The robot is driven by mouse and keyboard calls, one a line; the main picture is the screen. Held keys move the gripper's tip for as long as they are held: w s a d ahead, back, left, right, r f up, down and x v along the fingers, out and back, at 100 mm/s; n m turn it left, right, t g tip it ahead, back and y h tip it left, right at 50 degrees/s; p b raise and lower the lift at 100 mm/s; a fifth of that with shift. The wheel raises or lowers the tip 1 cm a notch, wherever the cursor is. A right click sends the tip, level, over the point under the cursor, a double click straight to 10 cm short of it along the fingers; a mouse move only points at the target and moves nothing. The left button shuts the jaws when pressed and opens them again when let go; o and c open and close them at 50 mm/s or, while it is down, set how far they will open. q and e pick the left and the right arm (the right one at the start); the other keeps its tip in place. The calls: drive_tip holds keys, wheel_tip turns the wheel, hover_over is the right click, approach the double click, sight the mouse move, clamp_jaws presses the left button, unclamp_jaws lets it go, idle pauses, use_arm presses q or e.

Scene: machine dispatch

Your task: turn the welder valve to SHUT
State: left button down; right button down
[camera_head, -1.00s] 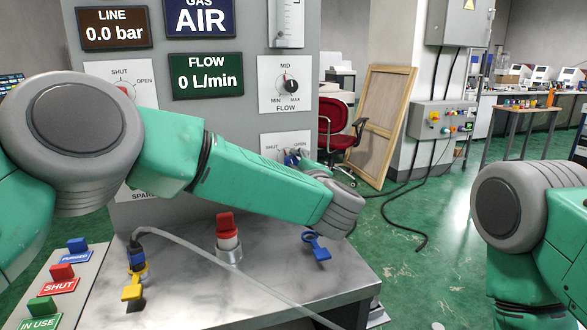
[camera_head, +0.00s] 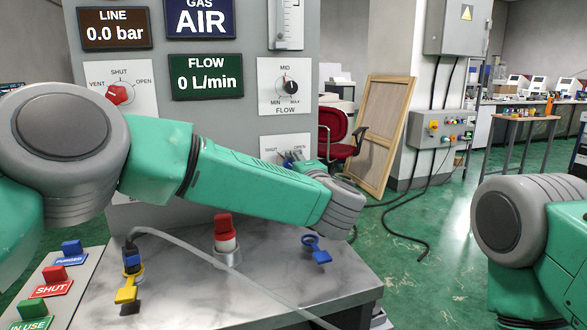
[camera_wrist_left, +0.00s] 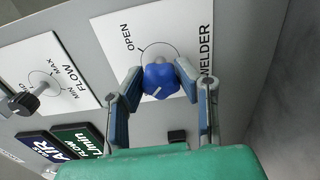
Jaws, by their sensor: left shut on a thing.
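The blue welder valve knob (camera_wrist_left: 160,80) is on a white plate (camera_wrist_left: 203,22) marked OPEN and WELDER in the left wrist view. My left gripper (camera_wrist_left: 158,78) has a finger on each side of the knob and is shut on it. A short white mark shows on the knob, pointing away from the OPEN label. The SHUT label is hidden in that view. In the head view, the SHUT/OPEN plate (camera_head: 270,143) shows above my left forearm, and the gripper is mostly hidden behind the wrist. My right gripper is out of view.
A metal bench (camera_head: 190,285) below the panel holds a red-topped fitting (camera_head: 225,232), a hose with a yellow tag (camera_head: 127,290) and a blue tag (camera_head: 318,250). A red dial (camera_head: 118,95) and a FLOW dial (camera_head: 290,87) are on the panel.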

use_arm(q)
drive_tip(key=shift+f, duration=0.25)
drive_tip(key=c, duration=1.2)
unclamp_jaws()
drive_tip(key=shift+o, duration=0.2)
drive_tip(key=shift+r, duration=0.1)
drive_tip(key=v, duration=1.2)
